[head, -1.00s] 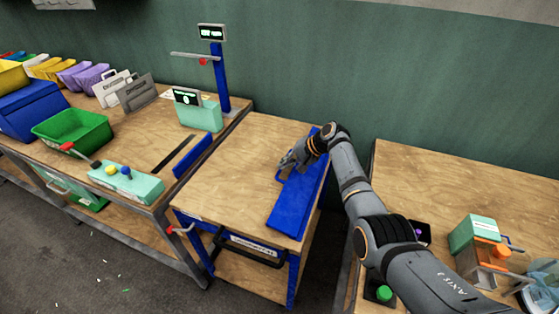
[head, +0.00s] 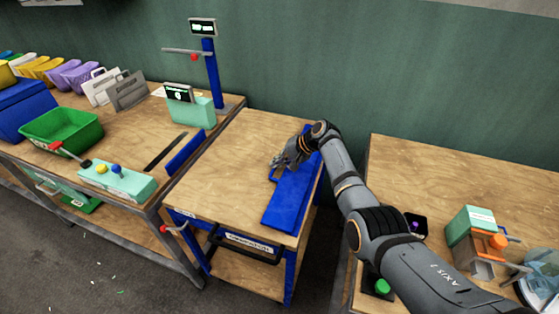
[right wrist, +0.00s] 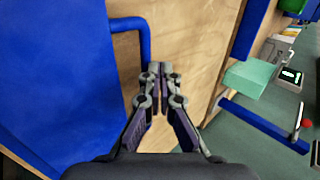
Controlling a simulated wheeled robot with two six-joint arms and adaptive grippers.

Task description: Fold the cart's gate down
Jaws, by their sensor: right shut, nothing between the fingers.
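The cart (head: 232,160) has a wooden top and blue frame and stands between two benches. Its blue gate (head: 288,203) lies flat along the right side of the top. The gate also fills the left of the right wrist view (right wrist: 60,75), with its bent blue handle (right wrist: 130,24) over the wood. My right gripper (head: 281,160) is at the gate's left edge, near the handle, in the head view. Its fingertips (right wrist: 160,68) are together and empty, just beside the handle in the right wrist view. The forearm hides the gate's far right part. My left gripper is not in view.
A blue panel (head: 185,152) stands between the cart and the left bench. That bench holds a green bin (head: 62,130) and a lever box (head: 117,180). The right bench (head: 440,185) carries a mint-and-orange device (head: 470,226). The cart top's left part is bare.

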